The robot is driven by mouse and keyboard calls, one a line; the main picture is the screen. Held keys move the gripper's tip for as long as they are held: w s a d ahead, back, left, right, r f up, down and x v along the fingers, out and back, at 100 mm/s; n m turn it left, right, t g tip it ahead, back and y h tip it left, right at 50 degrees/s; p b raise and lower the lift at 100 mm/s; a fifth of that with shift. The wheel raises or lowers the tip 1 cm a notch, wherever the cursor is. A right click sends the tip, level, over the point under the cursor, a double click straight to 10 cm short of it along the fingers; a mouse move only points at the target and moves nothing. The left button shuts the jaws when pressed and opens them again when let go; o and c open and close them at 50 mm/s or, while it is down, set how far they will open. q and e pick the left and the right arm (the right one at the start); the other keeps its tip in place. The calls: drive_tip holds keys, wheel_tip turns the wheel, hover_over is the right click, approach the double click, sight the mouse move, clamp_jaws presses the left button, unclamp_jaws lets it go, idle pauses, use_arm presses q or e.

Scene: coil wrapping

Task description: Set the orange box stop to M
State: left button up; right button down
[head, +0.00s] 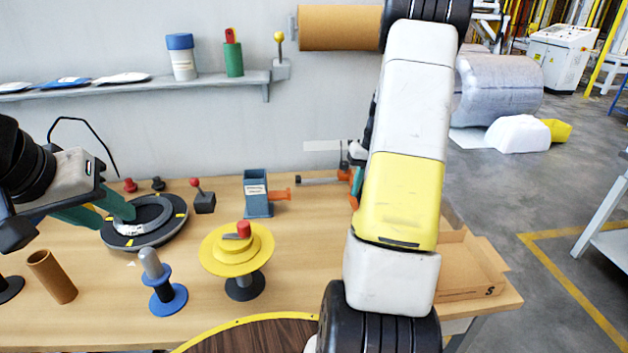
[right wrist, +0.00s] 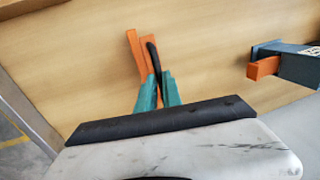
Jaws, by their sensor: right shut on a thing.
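My right gripper (right wrist: 157,92) has green fingers and is shut on an orange piece (right wrist: 136,52) with a dark curved part beside it, low over the wooden table. I cannot tell whether this piece is the orange box stop. In the head view my right arm hides most of this spot. An open box (head: 470,288) marked S on its front lies at the table's right end, partly behind my arm. No M mark is readable. My left gripper (head: 104,214) appears open, with green fingers apart at the left edge of a grey ring on a black turntable (head: 165,235).
A blue-grey box (head: 258,192) with an orange bar stands left of my right gripper. A yellow spool (head: 228,256), blue spool (head: 163,290), cardboard tube (head: 50,275) and red-knobbed lever (head: 204,202) stand on the table. A brown roll (head: 340,28) hangs above.

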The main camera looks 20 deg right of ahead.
drive_tip(key=d, duration=0.3)
drive_tip(key=shift+s, duration=0.4)
drive_tip(key=c, duration=1.5)
unclamp_jaws()
wheel_tip(320, 180, up, 8)
drive_tip(key=d, duration=0.1)
drive_tip(key=shift+s+d+f, duration=0.15)
drive_tip(key=shift+s+d, duration=0.05)
drive_tip(key=shift+d, duration=0.05)
